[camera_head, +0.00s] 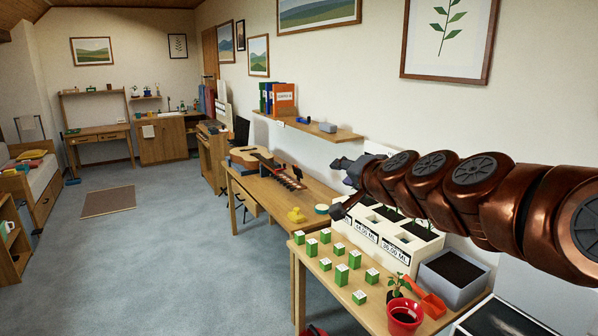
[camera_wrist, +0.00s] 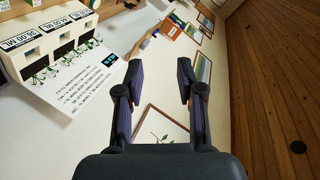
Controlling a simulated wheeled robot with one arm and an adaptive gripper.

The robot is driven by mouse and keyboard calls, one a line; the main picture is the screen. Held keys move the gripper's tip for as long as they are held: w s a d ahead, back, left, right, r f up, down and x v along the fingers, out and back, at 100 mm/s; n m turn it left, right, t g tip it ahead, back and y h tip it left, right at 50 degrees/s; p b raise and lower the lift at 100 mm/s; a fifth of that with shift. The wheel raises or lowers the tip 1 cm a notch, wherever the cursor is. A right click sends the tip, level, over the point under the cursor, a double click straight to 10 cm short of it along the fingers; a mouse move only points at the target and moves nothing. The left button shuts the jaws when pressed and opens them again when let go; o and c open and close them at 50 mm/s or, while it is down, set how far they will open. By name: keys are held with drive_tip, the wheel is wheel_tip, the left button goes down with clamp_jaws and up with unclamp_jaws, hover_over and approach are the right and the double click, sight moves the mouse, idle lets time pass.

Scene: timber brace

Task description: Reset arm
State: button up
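My gripper (camera_wrist: 160,85) is open and empty in the wrist view, its two dark fingers well apart with the pale wall behind them. In the head view my gripper (camera_head: 343,187) shows at the far end of my copper-coloured arm. There it appears in front of a white planter box (camera_head: 366,234) with labels reading in ML. The arm stretches in from the right side above the plant table. From this view I cannot tell the gap between the gripper and the planter.
The near table (camera_head: 322,286) holds several small green-and-white boxes (camera_head: 341,274), a red pot (camera_head: 404,318), an orange scoop (camera_head: 430,300) and a grey soil bin (camera_head: 452,272). A guitar (camera_head: 250,157) lies on the table behind. A shelf (camera_head: 330,130) with binders hangs above.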

drive_tip(key=s+a+f+n+g, duration=0.3)
drive_tip(key=s+f+n+g, duration=0.4)
drive_tip(key=s+f, duration=1.1)
drive_tip(key=s+d+f+g+h, duration=0.1)
drive_tip(key=s+d+f+g, duration=0.2)
drive_tip(key=s, duration=0.5)
drive_tip(key=s+d+f+g+h, duration=0.2)
drive_tip(key=s+d+f+g, duration=0.1)
drive_tip(key=s, duration=0.6)
drive_tip(key=s+d+f+g+h, duration=0.1)
drive_tip(key=s+d+f+g, duration=0.2)
drive_tip(key=s, duration=0.6)
drive_tip(key=shift+s+d+h, duration=0.25)
drive_tip(key=shift+d+h, duration=0.15)
drive_tip(key=shift+d, duration=0.65)
drive_tip(key=shift+d, duration=0.1)
